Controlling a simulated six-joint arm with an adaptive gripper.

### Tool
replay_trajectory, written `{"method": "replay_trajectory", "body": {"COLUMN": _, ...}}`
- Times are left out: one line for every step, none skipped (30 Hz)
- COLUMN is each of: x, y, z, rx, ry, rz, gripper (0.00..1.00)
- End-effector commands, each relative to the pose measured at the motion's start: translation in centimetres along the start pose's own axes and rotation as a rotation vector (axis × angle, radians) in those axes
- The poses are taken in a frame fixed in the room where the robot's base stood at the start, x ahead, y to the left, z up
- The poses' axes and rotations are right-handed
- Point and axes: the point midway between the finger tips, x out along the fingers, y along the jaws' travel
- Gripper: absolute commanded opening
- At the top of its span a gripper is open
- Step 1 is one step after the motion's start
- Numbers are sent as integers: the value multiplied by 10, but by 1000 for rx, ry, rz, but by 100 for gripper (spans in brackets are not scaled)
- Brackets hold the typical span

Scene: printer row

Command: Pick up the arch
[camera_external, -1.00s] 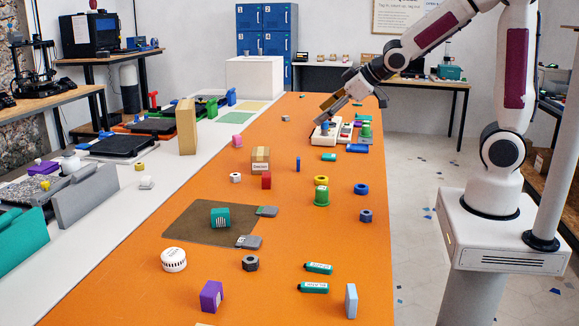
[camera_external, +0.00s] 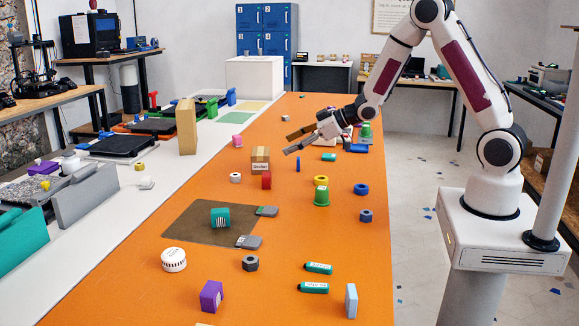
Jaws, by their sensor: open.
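My gripper (camera_external: 287,144) is open and empty above the far part of the orange table (camera_external: 350,240), its fingers pointing left. It is in the air above and to the right of a cardboard box (camera_external: 260,160) and a thin blue piece (camera_external: 298,164). I cannot make out with certainty which small piece is the arch. A teal block with striped marks (camera_external: 220,217) lies on a brown mat (camera_external: 188,228). A purple block (camera_external: 211,296) and a pale blue block (camera_external: 351,300) stand near the front.
Small pieces dot the table, including a red cylinder (camera_external: 266,181), a green piece with a yellow ring on top (camera_external: 321,192), a blue ring (camera_external: 361,189) and a white round tub (camera_external: 173,259). Several pieces sit behind my gripper, partly hidden. The table's right strip is mostly clear.

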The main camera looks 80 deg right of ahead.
Motion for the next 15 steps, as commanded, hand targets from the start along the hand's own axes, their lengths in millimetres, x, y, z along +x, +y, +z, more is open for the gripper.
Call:
{"method": "replay_trajectory", "body": {"x": 7, "y": 1, "z": 9, "rx": 7, "ry": 9, "rz": -13, "gripper": 56}}
{"method": "replay_trajectory", "body": {"x": 10, "y": 0, "z": 12, "rx": 11, "ry": 19, "rz": -21, "gripper": 56}}
{"method": "replay_trajectory", "body": {"x": 14, "y": 0, "z": 17, "rx": 16, "ry": 30, "rz": -32, "gripper": 56}}
{"method": "replay_trajectory", "body": {"x": 16, "y": 0, "z": 21, "rx": 20, "ry": 38, "rz": -40, "gripper": 56}}
{"method": "replay_trajectory", "body": {"x": 19, "y": 0, "z": 24, "rx": 24, "ry": 48, "rz": -48, "gripper": 56}}
{"method": "replay_trajectory", "body": {"x": 23, "y": -1, "z": 29, "rx": 30, "ry": 60, "rz": -60, "gripper": 56}}
{"method": "replay_trajectory", "body": {"x": 25, "y": -2, "z": 32, "rx": 34, "ry": 69, "rz": -68, "gripper": 56}}
{"method": "replay_trajectory", "body": {"x": 28, "y": -2, "z": 36, "rx": 40, "ry": 78, "rz": -76, "gripper": 56}}
{"method": "replay_trajectory", "body": {"x": 30, "y": -2, "z": 41, "rx": 47, "ry": 91, "rz": -87, "gripper": 56}}
{"method": "replay_trajectory", "body": {"x": 32, "y": -4, "z": 45, "rx": 52, "ry": 100, "rz": -96, "gripper": 56}}
{"method": "replay_trajectory", "body": {"x": 34, "y": -4, "z": 48, "rx": 58, "ry": 108, "rz": -104, "gripper": 56}}
{"method": "replay_trajectory", "body": {"x": 36, "y": -5, "z": 53, "rx": 66, "ry": 121, "rz": -114, "gripper": 56}}
{"method": "replay_trajectory", "body": {"x": 38, "y": -6, "z": 56, "rx": 71, "ry": 129, "rz": -122, "gripper": 56}}
{"method": "replay_trajectory", "body": {"x": 39, "y": -6, "z": 58, "rx": 76, "ry": 138, "rz": -128, "gripper": 56}}
{"method": "replay_trajectory", "body": {"x": 40, "y": -7, "z": 62, "rx": 83, "ry": 148, "rz": -136, "gripper": 56}}
